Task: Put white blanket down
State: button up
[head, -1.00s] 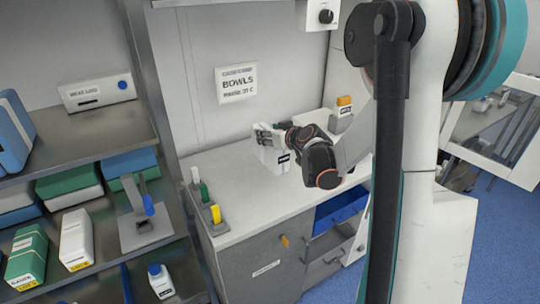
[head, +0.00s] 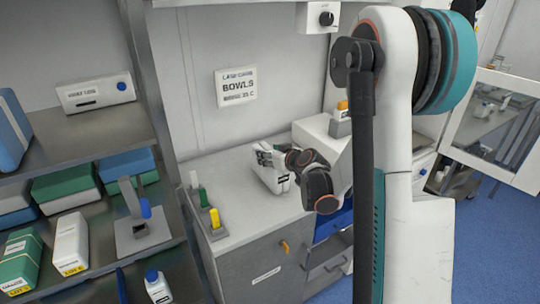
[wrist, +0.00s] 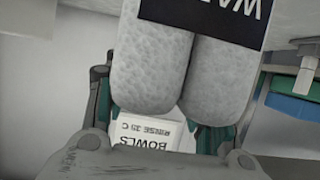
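My gripper (head: 284,158) is over the white counter (head: 236,222) in the head view. It is shut on the white blanket (head: 268,176), a rolled, textured bundle with a black label. In the wrist view the blanket (wrist: 152,62) fills the upper middle as two rounded folds, with my gripper's dark fingers (wrist: 160,110) on both sides. The blanket is slightly tilted in the head view. I cannot tell whether its lower edge touches the counter.
A BOWLS sign (head: 236,86) hangs on the wall behind. Small holders with green and yellow items (head: 214,218) stand at the counter's left front. A white box (head: 312,132) stands behind my gripper. A stocked metal shelf (head: 100,124) is left. Bare counter lies left of the blanket.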

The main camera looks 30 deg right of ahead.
jog(key=o, duration=0.3)
jog(key=shift+o, duration=0.2)
jog(key=shift+r, duration=0.2)
jog(key=p+v, duration=0.3)
jog(key=v, duration=0.9)
